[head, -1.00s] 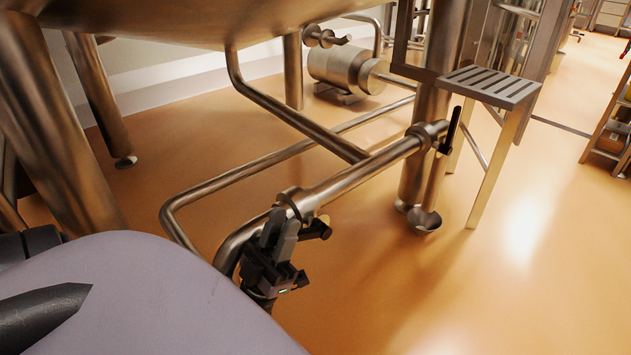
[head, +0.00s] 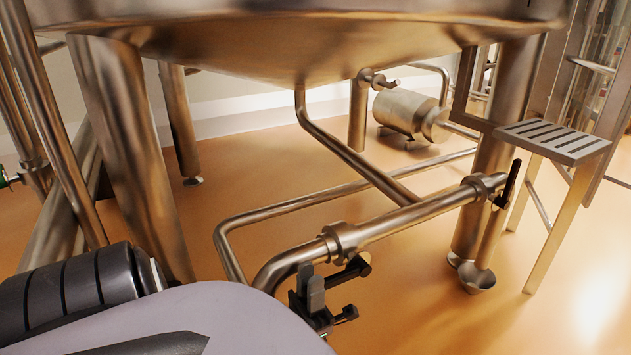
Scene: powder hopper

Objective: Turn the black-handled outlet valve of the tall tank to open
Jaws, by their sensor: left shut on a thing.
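The big steel tank (head: 290,38) fills the top of the head view on thick legs. A steel pipe runs low under it, with a valve (head: 342,240) on its near part. That valve's black handle (head: 352,270) sticks out to the right below the pipe, its knob end free. My left gripper (head: 311,284) is just below the pipe, shut on the handle's inner part; the fingers hide the exact grip. A second valve (head: 481,186) at the pipe's far end has a black handle (head: 510,183) standing nearly upright. My right gripper is not in view.
A slatted metal step (head: 552,138) stands at the right, by a tank leg (head: 487,215). A steel pump (head: 405,112) sits on the floor behind. A thinner pipe (head: 300,203) runs behind the valve pipe. The orange floor is clear at the lower right.

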